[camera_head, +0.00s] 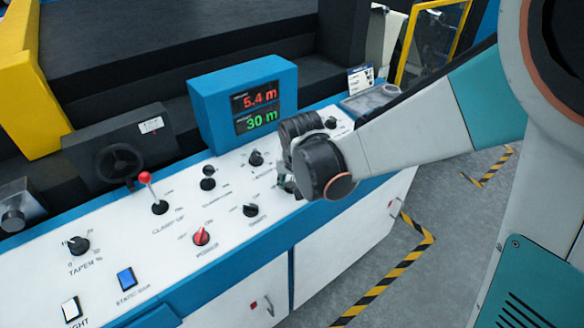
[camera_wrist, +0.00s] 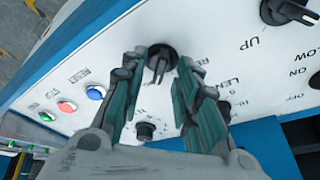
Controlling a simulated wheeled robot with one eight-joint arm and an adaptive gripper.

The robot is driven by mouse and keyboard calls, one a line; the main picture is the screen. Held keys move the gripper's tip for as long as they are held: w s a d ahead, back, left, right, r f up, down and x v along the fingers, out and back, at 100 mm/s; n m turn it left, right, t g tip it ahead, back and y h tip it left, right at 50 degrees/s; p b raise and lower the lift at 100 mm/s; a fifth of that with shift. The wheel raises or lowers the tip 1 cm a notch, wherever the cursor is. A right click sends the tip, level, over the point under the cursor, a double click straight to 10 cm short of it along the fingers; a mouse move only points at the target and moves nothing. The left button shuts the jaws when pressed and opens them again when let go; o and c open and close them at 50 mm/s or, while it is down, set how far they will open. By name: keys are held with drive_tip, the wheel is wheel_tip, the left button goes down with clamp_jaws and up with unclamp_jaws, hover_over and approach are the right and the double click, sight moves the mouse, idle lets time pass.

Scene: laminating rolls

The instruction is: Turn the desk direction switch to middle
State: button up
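In the wrist view a black rotary switch (camera_wrist: 160,62) on the white panel sits between my fingertips, its pointer ridge aimed toward the bottom of the picture. Its label is only partly visible, so I cannot confirm it is the desk direction switch. My gripper (camera_wrist: 162,76) is open, with one finger on each side of this knob; I cannot tell whether they touch it. In the head view my gripper (camera_head: 286,183) is low over the console, mostly hidden by my wrist, which also covers the switch there.
Another black knob (camera_wrist: 145,131) lies near my fingers, and one marked UP (camera_wrist: 285,10) is at the upper right. The console (camera_head: 225,240) carries several other controls, including a red power knob (camera_head: 201,237). A blue display box (camera_head: 245,105) stands behind my gripper.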

drive_tip(key=shift+w+f, duration=0.1)
drive_tip(key=shift+f, duration=0.15)
clamp_jaws()
drive_tip(key=shift+n, duration=0.3)
drive_tip(key=n+y, duration=0.1)
drive_tip(key=n, duration=0.3)
drive_tip(key=shift+d, duration=0.15)
drive_tip(key=shift+n+y, duration=0.7)
drive_tip(key=shift+n, duration=1.5)
